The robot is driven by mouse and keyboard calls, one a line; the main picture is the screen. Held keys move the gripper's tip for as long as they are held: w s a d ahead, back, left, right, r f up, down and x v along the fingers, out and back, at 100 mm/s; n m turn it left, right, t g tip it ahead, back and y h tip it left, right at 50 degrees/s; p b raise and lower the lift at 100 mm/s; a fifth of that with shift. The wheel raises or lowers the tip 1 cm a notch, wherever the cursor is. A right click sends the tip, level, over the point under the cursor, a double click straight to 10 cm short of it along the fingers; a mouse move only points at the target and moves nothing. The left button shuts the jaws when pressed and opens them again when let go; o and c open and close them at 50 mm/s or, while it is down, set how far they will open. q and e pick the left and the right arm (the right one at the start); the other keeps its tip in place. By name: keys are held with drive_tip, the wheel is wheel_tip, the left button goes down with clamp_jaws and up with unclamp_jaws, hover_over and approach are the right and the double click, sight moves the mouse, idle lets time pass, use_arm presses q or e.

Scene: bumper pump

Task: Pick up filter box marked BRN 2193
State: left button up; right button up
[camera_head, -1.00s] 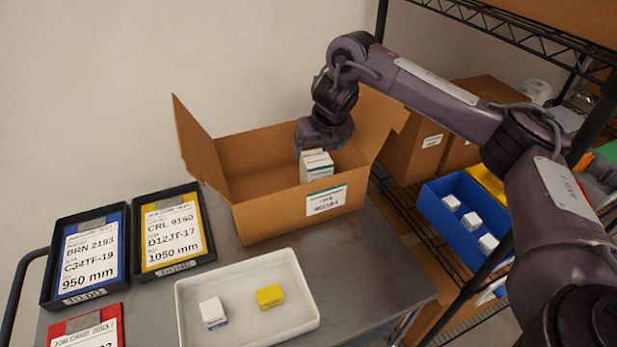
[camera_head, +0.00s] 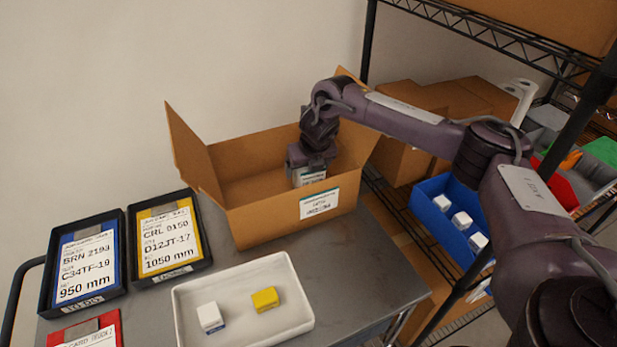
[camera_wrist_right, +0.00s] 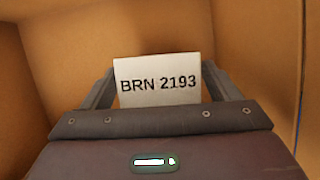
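The white filter box marked BRN 2193 (camera_wrist_right: 158,82) is between the two fingers of my right gripper (camera_wrist_right: 158,88) in the right wrist view. The fingers lie close along its left and right sides; whether both press on it I cannot tell. In the head view the box (camera_head: 309,178) shows just under my right gripper (camera_head: 310,166), inside the open cardboard carton (camera_head: 265,217), behind its front wall. The box's lower part is hidden. My left gripper is not in view.
A white tray (camera_head: 190,335) holds a white box (camera_head: 210,317) and a yellow box (camera_head: 265,299). Job cards in a blue frame (camera_head: 88,265) and a yellow frame (camera_head: 168,240) lie left. A blue bin (camera_head: 440,222) stands on the rack at right. The carton walls surround my gripper.

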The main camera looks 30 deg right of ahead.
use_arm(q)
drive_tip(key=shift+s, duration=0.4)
use_arm(e)
drive_tip(key=shift+w, duration=0.1)
drive_tip(key=c, duration=1.2)
drive_tip(key=shift+r, duration=0.1)
